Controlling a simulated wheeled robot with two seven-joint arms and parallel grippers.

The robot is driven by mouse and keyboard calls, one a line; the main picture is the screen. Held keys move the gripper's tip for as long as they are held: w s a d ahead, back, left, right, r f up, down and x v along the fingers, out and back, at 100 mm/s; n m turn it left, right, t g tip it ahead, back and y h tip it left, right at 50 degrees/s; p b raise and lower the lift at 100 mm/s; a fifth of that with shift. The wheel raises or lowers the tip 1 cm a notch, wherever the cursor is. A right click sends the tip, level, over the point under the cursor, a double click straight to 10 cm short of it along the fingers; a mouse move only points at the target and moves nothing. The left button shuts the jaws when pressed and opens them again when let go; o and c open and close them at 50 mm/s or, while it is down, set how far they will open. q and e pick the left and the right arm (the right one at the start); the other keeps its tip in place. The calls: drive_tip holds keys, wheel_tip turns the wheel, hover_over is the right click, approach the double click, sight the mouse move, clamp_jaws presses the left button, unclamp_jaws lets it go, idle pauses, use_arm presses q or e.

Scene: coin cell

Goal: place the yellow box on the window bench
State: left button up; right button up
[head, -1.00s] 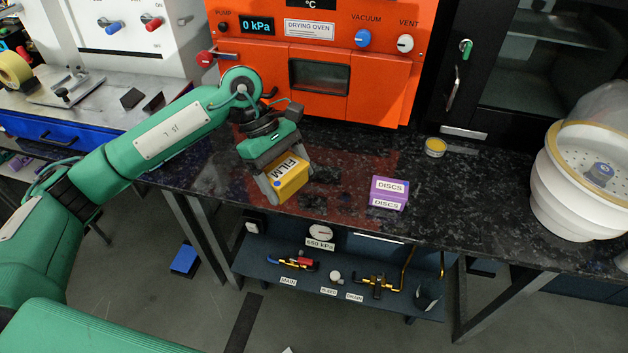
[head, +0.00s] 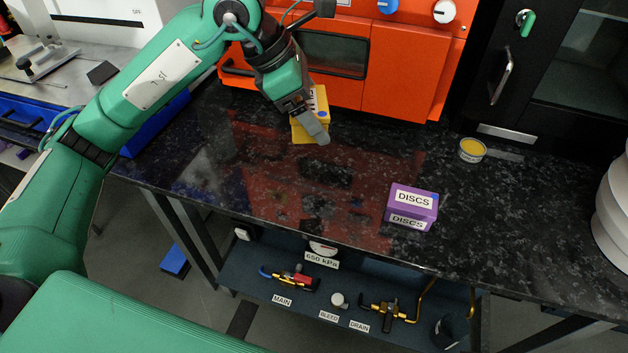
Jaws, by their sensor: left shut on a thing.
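The yellow box (head: 310,127), labelled FILM, is in my left gripper (head: 311,122) near the front of the orange oven. The gripper is shut on it and hides part of its label. The box is over the black speckled bench (head: 270,165); I cannot tell whether it touches the surface. Whether this is the window bench is not shown by any label. My right gripper is not in view.
A purple DISCS box (head: 411,208) stands near the bench's front edge. A small round tin (head: 472,150) lies farther right. The orange drying oven (head: 400,80) closes off the back. The bench's middle is clear.

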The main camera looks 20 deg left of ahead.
use_arm(q)
wheel_tip(320, 180, down, 17)
drive_tip(key=shift+r+b, duration=0.2)
drive_tip(key=shift+b, duration=0.5)
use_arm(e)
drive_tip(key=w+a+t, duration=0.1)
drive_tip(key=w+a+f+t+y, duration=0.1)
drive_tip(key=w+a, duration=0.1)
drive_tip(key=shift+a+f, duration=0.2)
use_arm(q)
drive_tip(key=o, duration=1)
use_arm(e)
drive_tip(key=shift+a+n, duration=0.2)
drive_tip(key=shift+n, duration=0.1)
